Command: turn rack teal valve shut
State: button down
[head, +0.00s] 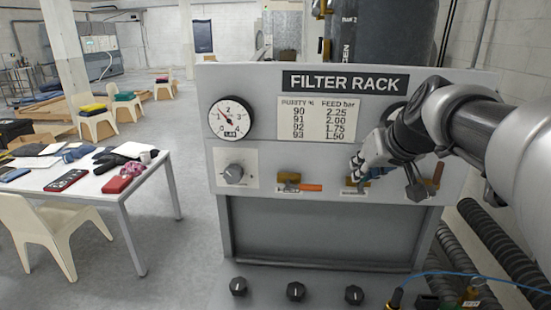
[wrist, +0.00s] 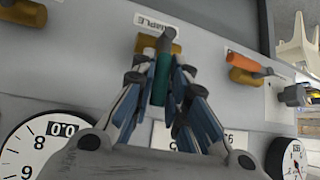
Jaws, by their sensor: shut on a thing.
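My gripper (wrist: 160,82) is shut on the lever, with one blue-and-grey finger on each side. In the head view my gripper (head: 362,176) is at the front of the panel, right of the orange-handled valve. There it hides most of the teal lever, so its angle is hard to tell.
The filter rack (head: 250,75) bears a gauge (head: 232,118), a knob (head: 233,174) and an orange-handled valve (head: 298,186) with its lever sideways. A cluttered white table (head: 150,178) stands left.

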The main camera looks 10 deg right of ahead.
jog(key=shift+a+f+h, duration=0.1)
jog(key=shift+a+h, duration=0.05)
jog(key=shift+h, duration=0.15)
jog(key=c, duration=1.6)
grip_release()
jog(key=shift+o, duration=0.2)
